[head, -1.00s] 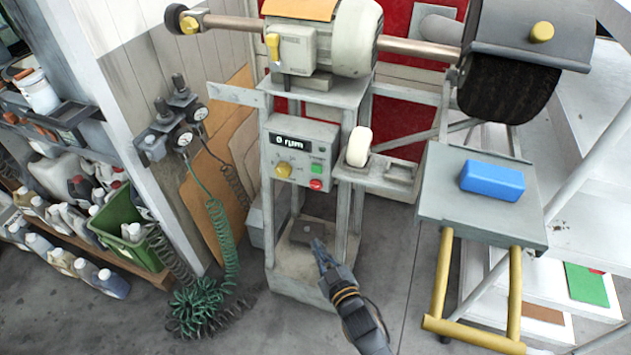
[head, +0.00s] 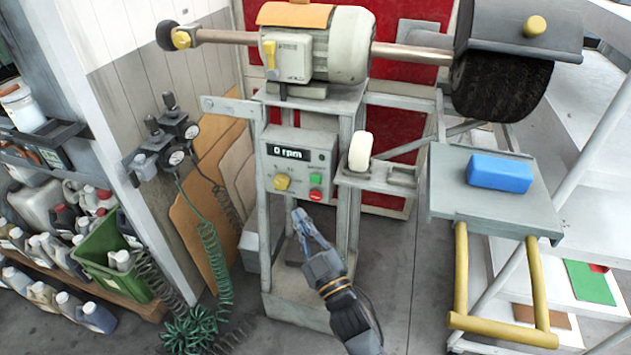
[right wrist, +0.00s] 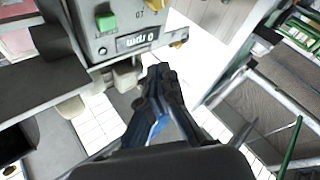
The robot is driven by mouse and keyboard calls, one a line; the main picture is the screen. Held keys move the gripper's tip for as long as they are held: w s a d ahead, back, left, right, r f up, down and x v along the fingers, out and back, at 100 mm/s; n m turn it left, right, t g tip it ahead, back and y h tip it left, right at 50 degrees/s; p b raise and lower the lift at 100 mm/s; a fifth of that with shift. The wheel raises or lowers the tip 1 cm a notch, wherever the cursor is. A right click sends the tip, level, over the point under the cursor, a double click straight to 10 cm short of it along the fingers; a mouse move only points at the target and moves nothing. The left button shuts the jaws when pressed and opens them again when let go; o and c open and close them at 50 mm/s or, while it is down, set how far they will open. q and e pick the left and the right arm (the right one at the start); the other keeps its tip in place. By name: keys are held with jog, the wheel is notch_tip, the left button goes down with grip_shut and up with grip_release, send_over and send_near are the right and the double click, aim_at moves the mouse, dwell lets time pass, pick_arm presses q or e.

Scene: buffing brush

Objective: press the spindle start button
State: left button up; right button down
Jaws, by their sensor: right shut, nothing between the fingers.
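The control box (head: 297,165) is on the machine's stand, with a "0 rpm" display (head: 287,152), a yellow knob (head: 281,182), a green button (head: 316,179) and a red button (head: 315,195) below it. The green button also shows in the right wrist view (right wrist: 105,18); the red button is not seen there. My right gripper (head: 298,213) is shut and empty, just below the box and apart from it, pointing up toward its lower edge. In the right wrist view its fingertips (right wrist: 159,70) are together below the display. My left gripper is not in view.
A motor (head: 340,45) with a black brush wheel (head: 500,85) tops the stand. A white block (head: 360,150) sits on a small bracket right of the box. A table with a blue block (head: 499,173) stands farther right. Coiled hoses (head: 212,262) hang at left.

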jog(key=shift+w, duration=0.15)
jog(key=b, duration=0.3)
send_near(305, 169)
jog(key=shift+w+a+r, duration=0.3)
jog(key=shift+w+a, duration=0.15)
jog(key=shift+a, duration=0.1)
jog(key=shift+w+a+r, duration=0.3)
jog(key=shift+w+a, duration=0.2)
jog(key=shift+w, duration=0.1)
dwell(0.5)
jog(key=shift+w+d, duration=0.15)
jog(key=shift+w, duration=0.15)
jog(key=shift+w+d+b, duration=0.1)
jog(key=shift+w+b, duration=0.2)
jog(key=shift+w, duration=0.1)
dwell(0.6)
jog(key=shift+s, duration=0.2)
jog(key=shift+s+a+p, duration=0.25)
jog(key=shift+s+p, duration=0.2)
jog(key=shift+s, duration=0.2)
